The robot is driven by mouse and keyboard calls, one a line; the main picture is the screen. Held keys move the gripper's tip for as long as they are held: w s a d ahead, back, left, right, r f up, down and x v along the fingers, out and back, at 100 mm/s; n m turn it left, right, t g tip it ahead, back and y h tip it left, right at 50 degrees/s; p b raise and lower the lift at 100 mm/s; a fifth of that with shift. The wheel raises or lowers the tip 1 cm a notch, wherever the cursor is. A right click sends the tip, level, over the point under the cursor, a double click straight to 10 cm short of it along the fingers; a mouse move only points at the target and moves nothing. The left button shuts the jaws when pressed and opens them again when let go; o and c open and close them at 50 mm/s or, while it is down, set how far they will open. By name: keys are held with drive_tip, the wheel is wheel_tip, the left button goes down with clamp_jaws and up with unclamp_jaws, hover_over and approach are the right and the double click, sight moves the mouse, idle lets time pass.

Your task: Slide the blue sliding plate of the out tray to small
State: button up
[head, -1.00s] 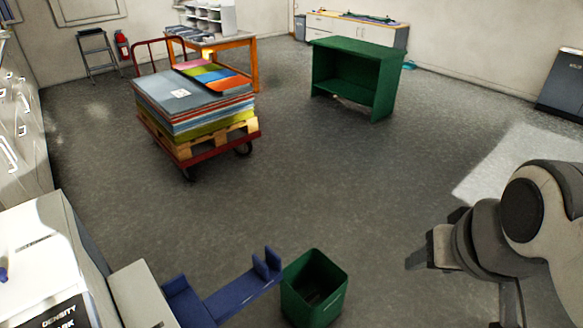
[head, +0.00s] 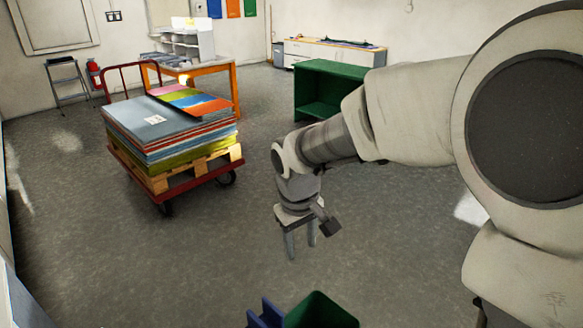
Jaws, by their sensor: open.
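The blue upright end piece (head: 265,314) of the out tray shows at the bottom edge of the head view. The rest of the tray is cut off below the frame, so the plate's position along it cannot be told. My gripper (head: 301,248) points down, open and empty, above and beyond the blue piece in the picture. There is a clear gap between them, and they do not touch.
A green bin (head: 322,312) stands right beside the blue piece. A red cart (head: 160,188) with a pallet and stacked coloured sheets is at the left. A green table (head: 325,82) stands farther back. Open grey floor lies between.

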sight(257, 325)
drive_tip(key=w+a+f+n+g+b, duration=0.1)
drive_tip(key=a+f+n+b, duration=0.1)
drive_tip(key=a+f, duration=0.55)
drive_tip(key=w+a+f+n+g+b, duration=0.15)
drive_tip(key=a+f, duration=0.25)
drive_tip(key=f, duration=0.7)
drive_tip(key=shift+m+t, duration=0.25)
drive_tip(key=f+b, duration=0.2)
drive_tip(key=f, duration=0.4)
drive_tip(key=f+b, duration=0.2)
drive_tip(key=f, duration=0.3)
drive_tip(key=f+b, duration=0.2)
drive_tip(key=f, duration=0.4)
drive_tip(key=shift+s+f, duration=0.3)
drive_tip(key=shift+s, duration=0.05)
clamp_jaws()
